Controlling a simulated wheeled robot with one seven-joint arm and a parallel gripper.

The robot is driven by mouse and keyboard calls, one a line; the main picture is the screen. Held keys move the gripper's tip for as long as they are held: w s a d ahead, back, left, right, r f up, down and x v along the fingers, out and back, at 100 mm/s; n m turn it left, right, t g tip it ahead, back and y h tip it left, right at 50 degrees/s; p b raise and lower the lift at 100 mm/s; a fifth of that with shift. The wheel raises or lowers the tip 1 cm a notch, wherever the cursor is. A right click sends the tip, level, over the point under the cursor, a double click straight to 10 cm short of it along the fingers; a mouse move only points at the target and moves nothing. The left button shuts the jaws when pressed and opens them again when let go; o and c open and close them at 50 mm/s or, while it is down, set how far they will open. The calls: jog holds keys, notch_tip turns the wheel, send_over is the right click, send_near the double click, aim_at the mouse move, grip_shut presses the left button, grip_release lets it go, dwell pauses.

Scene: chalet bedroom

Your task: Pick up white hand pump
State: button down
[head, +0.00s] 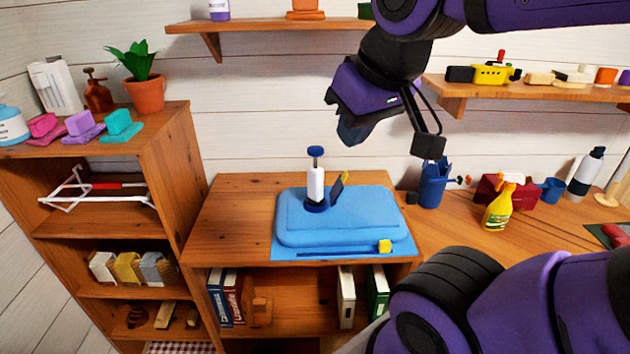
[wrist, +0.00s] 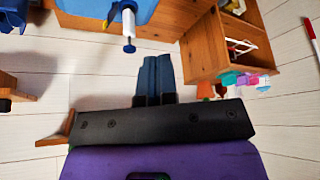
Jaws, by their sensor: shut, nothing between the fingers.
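The white hand pump (head: 316,184) stands upright on a blue plastic lid or tub (head: 360,228) on the middle wooden cabinet. It has a white barrel, a blue T-handle on top and a dark blue base. A small dark item with a yellow tip leans just right of it. In the wrist view the pump (wrist: 128,25) appears inverted near the top, left of the fingers. My gripper (head: 350,135) is above and right of the pump, apart from it. In the wrist view its blue fingers (wrist: 157,75) lie together, empty.
A blue cup (head: 433,185) and a yellow spray bottle (head: 502,203) stand on the bench to the right. A plant pot (head: 146,94) tops the left shelf. Wall shelves hang above. Cabinet top left of the tub is clear.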

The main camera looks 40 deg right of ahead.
jog(key=c, duration=1.6)
grip_release()
jog(key=o, duration=0.4)
jog(key=shift+w+m, duration=0.2)
jog(key=shift+m, duration=0.1)
jog(key=shift+c, duration=0.2)
jog(key=o, duration=0.8)
jog(key=w+m, duration=0.1)
jog(key=w+d+m, duration=0.1)
jog(key=w+m, duration=0.1)
jog(key=shift+y, duration=0.3)
jog(key=shift+c, duration=0.2)
jog(key=w+d+f+m+g+y, duration=0.1)
jog(key=w+d+m, duration=0.3)
jog(key=w+m, duration=0.4)
jog(key=m, duration=0.3)
jog(key=shift+w+f, duration=0.25)
jog(key=shift+f, duration=0.05)
jog(key=m, duration=1.6)
send_near(315, 148)
jog(key=x, duration=0.5)
jog(key=shift+s+d+f, duration=0.15)
jog(key=shift+d, duration=0.05)
jog(key=shift+x, duration=2.55)
